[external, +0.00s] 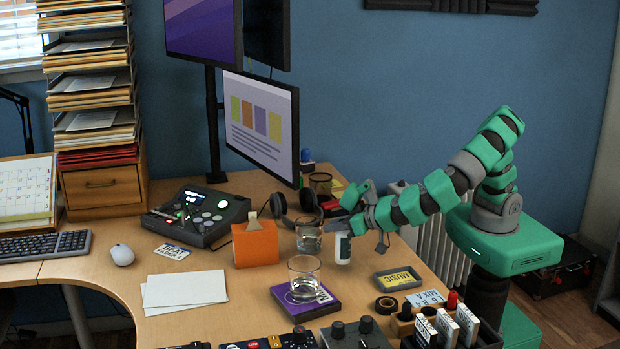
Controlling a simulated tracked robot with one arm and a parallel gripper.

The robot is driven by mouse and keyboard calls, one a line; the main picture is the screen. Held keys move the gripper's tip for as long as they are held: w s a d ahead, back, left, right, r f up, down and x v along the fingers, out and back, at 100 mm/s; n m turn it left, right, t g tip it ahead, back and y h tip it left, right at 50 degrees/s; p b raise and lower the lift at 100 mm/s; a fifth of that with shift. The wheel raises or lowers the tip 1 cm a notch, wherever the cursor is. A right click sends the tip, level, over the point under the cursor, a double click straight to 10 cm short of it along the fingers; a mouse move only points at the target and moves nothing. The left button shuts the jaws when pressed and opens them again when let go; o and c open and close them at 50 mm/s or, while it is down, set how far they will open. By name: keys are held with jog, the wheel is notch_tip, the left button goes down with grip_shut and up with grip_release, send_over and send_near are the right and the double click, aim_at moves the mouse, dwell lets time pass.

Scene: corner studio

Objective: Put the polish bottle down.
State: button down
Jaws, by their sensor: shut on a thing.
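The polish bottle (343,249) is small and white with a dark upper part. It is upright over the right part of the desk in the external view. My gripper (346,228) reaches in from the right, shut on the bottle's upper part, and hides its top. I cannot tell whether the bottle's base touches the desk (235,297) or hangs just above it.
A glass (308,236) stands close left of the bottle. Another glass (303,281) stands on a purple book (325,305) in front. An orange block (255,243) is further left.

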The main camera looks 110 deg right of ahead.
jog(key=shift+f, duration=1)
jog(key=shift+f+b, duration=0.15)
jog(key=shift+b, duration=0.15)
jog(key=c, duration=1.2)
grip_release()
jog(key=shift+c, duration=0.2)
jog(key=shift+s+a+r, duration=0.2)
jog(key=shift+a+r, duration=0.05)
jog(key=shift+r, duration=0.05)
jog(key=p+v, duration=0.2)
jog(key=v, duration=0.9)
jog(key=shift+s+a+r, duration=0.1)
jog(key=shift+s, duration=0.05)
